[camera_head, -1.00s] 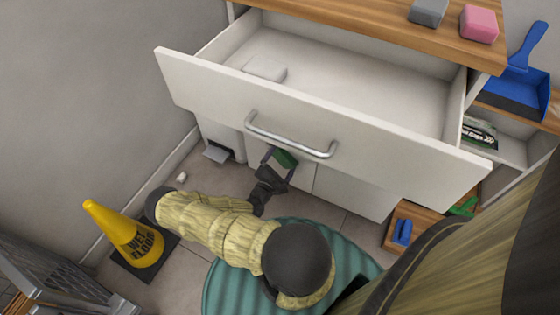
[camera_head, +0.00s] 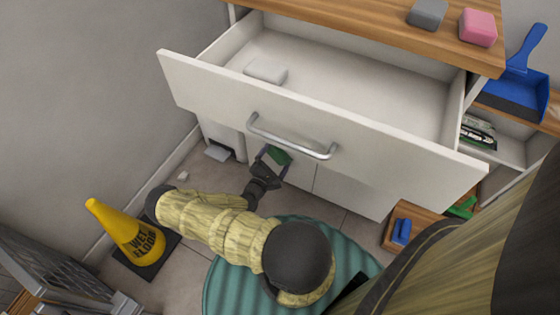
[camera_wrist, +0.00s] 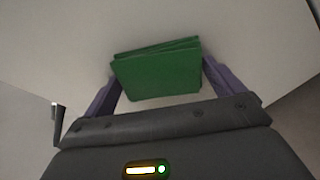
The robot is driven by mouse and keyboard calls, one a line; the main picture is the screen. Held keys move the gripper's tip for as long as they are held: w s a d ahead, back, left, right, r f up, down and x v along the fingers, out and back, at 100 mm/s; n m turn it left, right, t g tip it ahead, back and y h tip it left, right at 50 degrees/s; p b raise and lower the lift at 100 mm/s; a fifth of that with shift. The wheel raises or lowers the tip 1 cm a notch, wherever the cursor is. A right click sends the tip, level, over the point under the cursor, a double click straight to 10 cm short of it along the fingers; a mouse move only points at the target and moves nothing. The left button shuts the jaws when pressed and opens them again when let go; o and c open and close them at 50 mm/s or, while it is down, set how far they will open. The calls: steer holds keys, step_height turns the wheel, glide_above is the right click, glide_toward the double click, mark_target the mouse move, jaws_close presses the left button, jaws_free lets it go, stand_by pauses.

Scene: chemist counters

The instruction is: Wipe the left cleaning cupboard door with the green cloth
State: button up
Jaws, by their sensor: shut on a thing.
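My gripper (camera_head: 272,159) is shut on the green cloth (camera_head: 279,155), below the open drawer. In the wrist view the folded cloth (camera_wrist: 157,70) sits between the two purple fingers, in front of a pale flat panel. The left cupboard door (camera_head: 298,176) is a white panel under the drawer, partly hidden by the drawer front, my gripper and the cloth. The cloth is at or very close to this door; I cannot tell whether it touches.
The open drawer (camera_head: 330,122) juts out above my gripper and holds a white block (camera_head: 266,72). A yellow wet-floor cone (camera_head: 128,235) stands at the left. A wooden crate (camera_head: 420,222) sits at the lower right. A grey sponge (camera_head: 427,13) and pink sponge (camera_head: 478,27) lie on the counter.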

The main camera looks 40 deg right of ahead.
mark_target(267, 154)
steer(key=shift+w+a, duration=0.2)
steer(key=shift+w, duration=0.35)
steer(key=shift+s, duration=0.1)
steer(key=shift+w+a, duration=0.2)
steer(key=shift+w, duration=0.55)
steer(key=shift+w+a, duration=0.2)
steer(key=shift+w, duration=0.5)
steer(key=shift+w+r, duration=0.1)
steer(key=shift+w, duration=0.2)
steer(key=shift+o, duration=0.2)
steer(key=shift+w+a+b, duration=0.35)
steer(key=shift+w, duration=0.5)
steer(key=shift+w+a+b, duration=0.3)
steer(key=shift+w+a, duration=0.05)
steer(key=shift+w, duration=0.5)
steer(key=shift+c, duration=0.2)
